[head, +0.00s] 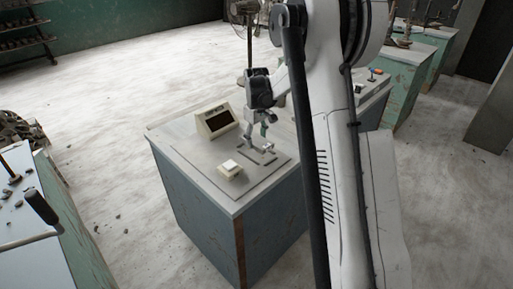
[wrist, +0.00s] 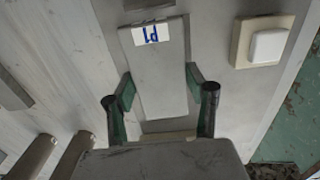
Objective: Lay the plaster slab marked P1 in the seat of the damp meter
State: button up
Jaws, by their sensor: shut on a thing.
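The plaster slab marked P1 (wrist: 160,80) is a pale grey plate with a white label in blue letters, upside down in the wrist view. My gripper (wrist: 160,88) is shut on its two long sides with green finger pads. In the head view my gripper (head: 260,143) points down, low over the top of the damp meter's stand (head: 190,150). A dark-edged frame, apparently the seat, shows past both ends of the slab in the wrist view. The slab covers most of it, and I cannot tell whether they touch. The meter's dark display (head: 222,122) stands behind left.
A white button on a cream base (head: 229,170) sits near the stand's front; it is right of the slab in the wrist view (wrist: 268,45). Another bench (head: 40,235) is at the lower left. A fan (head: 246,12) and more benches (head: 405,85) stand behind.

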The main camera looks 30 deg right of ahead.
jog(key=shift+f, duration=2)
jog(key=shift+f+b, duration=0.2)
jog(key=shift+b, duration=0.1)
jog(key=o, duration=1.5)
jog(key=shift+c, duration=0.2)
jog(key=shift+r, duration=0.15)
